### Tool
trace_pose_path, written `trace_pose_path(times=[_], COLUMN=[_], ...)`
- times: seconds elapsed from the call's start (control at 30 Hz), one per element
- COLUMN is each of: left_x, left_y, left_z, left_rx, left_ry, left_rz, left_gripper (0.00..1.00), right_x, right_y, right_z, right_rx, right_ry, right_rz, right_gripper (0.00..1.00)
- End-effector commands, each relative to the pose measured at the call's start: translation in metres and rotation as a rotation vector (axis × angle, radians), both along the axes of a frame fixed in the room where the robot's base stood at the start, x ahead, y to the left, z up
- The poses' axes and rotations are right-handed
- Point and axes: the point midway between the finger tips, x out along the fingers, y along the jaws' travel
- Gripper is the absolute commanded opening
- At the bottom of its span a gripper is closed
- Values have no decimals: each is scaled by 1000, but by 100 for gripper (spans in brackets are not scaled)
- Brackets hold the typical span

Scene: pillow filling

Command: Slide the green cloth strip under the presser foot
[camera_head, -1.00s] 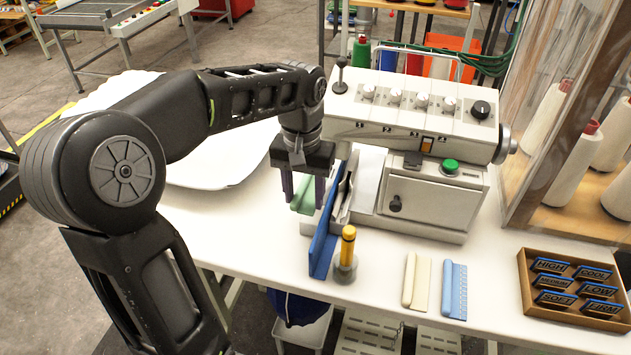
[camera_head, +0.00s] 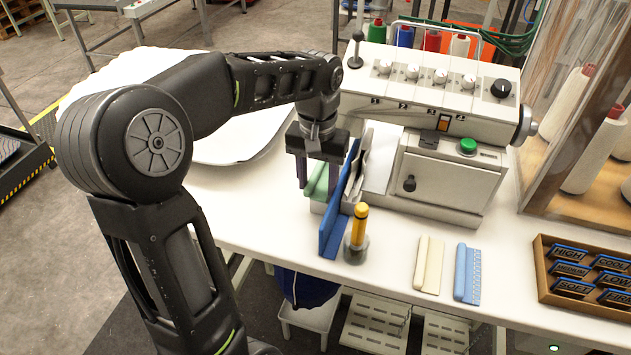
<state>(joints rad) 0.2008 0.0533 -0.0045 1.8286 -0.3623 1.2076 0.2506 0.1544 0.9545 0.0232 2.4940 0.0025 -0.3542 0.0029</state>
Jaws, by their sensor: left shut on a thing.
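My left gripper (camera_head: 318,174) points down at the left side of the sewing machine (camera_head: 440,170) and is shut on the green cloth strip (camera_head: 317,186). The strip lies low beside a blue upright guide plate (camera_head: 340,205), on its left, and is partly hidden by my fingers. The presser foot cannot be made out; the metal parts (camera_head: 362,165) right of the blue plate are partly covered. My right gripper is not in view.
A yellow-topped tool in a grey holder (camera_head: 356,250) stands in front of the blue plate. A cream strip (camera_head: 429,265) and a blue strip (camera_head: 467,273) lie on the white table (camera_head: 400,290). A box of labelled tags (camera_head: 545,270) is at right. Thread cones (camera_head: 595,155) stand behind a clear panel.

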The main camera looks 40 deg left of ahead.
Motion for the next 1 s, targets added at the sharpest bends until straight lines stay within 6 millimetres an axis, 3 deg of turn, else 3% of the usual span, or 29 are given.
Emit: trace_pose_path(times=[0.53,1.0], left_x=[52,52], left_y=[18,18], left_z=[-6,-17], left_rx=[-1,-1], left_ry=[0,2], left_rz=[1,0], left_gripper=[8,8], right_x=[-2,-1], right_y=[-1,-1], right_z=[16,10], right_rx=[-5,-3], right_ry=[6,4], right_rz=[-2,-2], right_gripper=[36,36])
